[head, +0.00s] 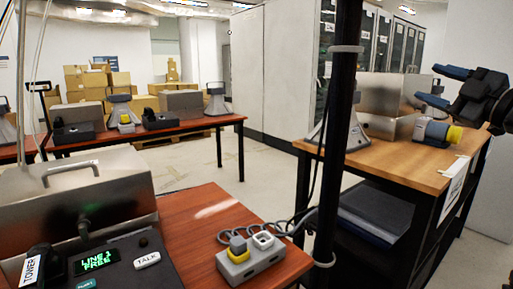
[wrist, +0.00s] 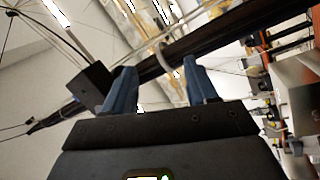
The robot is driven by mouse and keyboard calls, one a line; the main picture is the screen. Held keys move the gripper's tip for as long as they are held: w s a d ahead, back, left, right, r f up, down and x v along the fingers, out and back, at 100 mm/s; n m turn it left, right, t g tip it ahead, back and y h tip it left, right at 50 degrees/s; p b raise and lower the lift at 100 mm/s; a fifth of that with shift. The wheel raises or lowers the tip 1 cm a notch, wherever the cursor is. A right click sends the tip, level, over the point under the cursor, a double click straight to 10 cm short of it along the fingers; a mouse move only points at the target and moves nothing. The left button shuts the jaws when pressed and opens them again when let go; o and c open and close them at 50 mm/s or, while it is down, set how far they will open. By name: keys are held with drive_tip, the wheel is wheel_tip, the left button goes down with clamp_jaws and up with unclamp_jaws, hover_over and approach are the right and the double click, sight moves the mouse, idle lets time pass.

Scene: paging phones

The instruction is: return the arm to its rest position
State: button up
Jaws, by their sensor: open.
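My gripper (head: 441,86) is at the right of the head view, with its two blue fingers spread apart and pointing left. It appears raised above the light wood bench (head: 395,165), near a steel box (head: 393,93) and a grey and yellow object (head: 436,132). I cannot tell its exact distance from them. In the wrist view my gripper (wrist: 162,88) is open, with nothing between the fingertips. The view behind it is tilted and shows the ceiling and a dark bar.
A black post (head: 338,130) stands between the benches. At front left, a red-brown desk (head: 195,210) holds a steel case (head: 75,210), a console with a green display (head: 97,262) and a grey block (head: 250,262). Floor (head: 265,185) is clear between benches.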

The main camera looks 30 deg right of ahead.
drive_tip(key=a+f+m+g+h, duration=0.1)
drive_tip(key=a+f+m, duration=0.2)
drive_tip(key=a+f, duration=0.35)
drive_tip(key=a+f+m+g+h+p, duration=0.1)
drive_tip(key=a+f+m, duration=0.25)
drive_tip(key=f, duration=0.65)
drive_tip(key=a+f+m+g+h, duration=0.1)
drive_tip(key=a+f+m, duration=0.25)
drive_tip(key=f, duration=0.55)
drive_tip(key=s+a+f+m+g, duration=0.2)
drive_tip(key=s+a+f+m, duration=0.1)
drive_tip(key=s+a+f, duration=0.7)
drive_tip(key=s+a+y, duration=0.1)
drive_tip(key=s+a, duration=0.3)
drive_tip(key=s, duration=0.3)
drive_tip(key=s+a+r+y+p, duration=0.1)
drive_tip(key=s+a, duration=0.4)
drive_tip(key=s, duration=0.3)
drive_tip(key=s+a+r+y+p, duration=0.1)
drive_tip(key=s+a, duration=0.3)
drive_tip(key=s, duration=0.3)
drive_tip(key=shift+s+a+n+g+y, duration=0.3)
drive_tip(key=shift+s+g+y, duration=0.1)
